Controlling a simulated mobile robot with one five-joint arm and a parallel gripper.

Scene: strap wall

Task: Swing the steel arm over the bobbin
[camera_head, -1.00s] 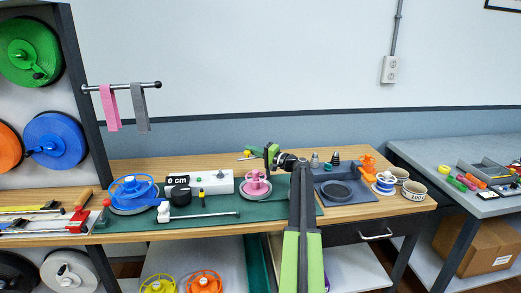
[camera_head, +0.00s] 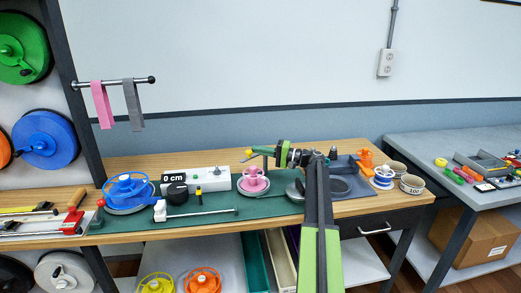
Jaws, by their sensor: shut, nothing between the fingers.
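The pink bobbin (camera_head: 253,181) stands upright on a round base on the green mat, right of the white box. A thin steel arm (camera_head: 203,212) lies level near the mat's front edge. Its left end is in a white block (camera_head: 160,210); its free right end is in front and left of the bobbin, apart from it. My gripper (camera_head: 264,151) is shut and empty, pointing left above and behind the bobbin. The fingertips are small and hard to make out against a thin rod and yellow piece there.
A blue reel (camera_head: 129,189) and a white "0 cm" box (camera_head: 207,182) with a black knob stand left of the bobbin. The mat's front strip is mostly clear.

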